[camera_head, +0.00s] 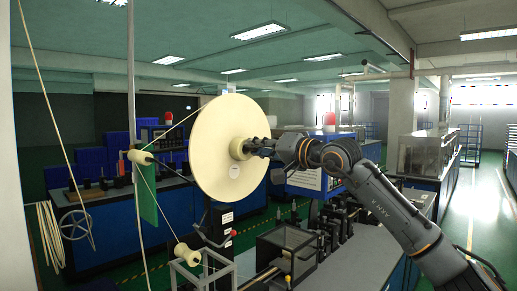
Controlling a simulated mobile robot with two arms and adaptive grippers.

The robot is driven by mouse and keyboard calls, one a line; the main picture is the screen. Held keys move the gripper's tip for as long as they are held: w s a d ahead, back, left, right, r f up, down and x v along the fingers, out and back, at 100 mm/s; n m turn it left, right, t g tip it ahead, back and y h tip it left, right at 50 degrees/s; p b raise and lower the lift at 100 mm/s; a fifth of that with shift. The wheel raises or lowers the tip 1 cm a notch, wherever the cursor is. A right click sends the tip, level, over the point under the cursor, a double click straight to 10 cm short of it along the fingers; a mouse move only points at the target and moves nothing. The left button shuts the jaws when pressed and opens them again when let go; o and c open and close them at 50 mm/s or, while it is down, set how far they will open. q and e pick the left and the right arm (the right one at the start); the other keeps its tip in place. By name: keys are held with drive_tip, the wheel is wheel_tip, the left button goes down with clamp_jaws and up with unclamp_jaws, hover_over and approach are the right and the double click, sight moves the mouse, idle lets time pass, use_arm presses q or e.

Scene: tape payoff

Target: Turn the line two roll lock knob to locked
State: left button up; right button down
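A large cream roll disc (212,140) stands upright at the centre of the head view. A pale round hub or knob (239,149) sits at its middle, facing right; I cannot read a lock mark on it. My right gripper (252,147) reaches in from the right, its fingers at this hub. The fingers are small and dark, and I cannot tell whether they are closed on the hub or only beside it. They partly hide it. My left gripper is not in view.
Pale guide rollers (140,157) and another roller (187,254) carry tape at the left. A handwheel (75,225) stands lower left. A clear-sided box (287,254) and machine parts lie below my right arm. Open green floor (476,205) is at the right.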

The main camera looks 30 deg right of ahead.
drive_tip(key=shift+m, duration=0.3)
drive_tip(key=m+b, duration=0.3)
drive_tip(key=m, duration=1.4)
drive_tip(key=shift+b, duration=0.35)
idle(0.5)
drive_tip(key=c, duration=1.2)
unclamp_jaws()
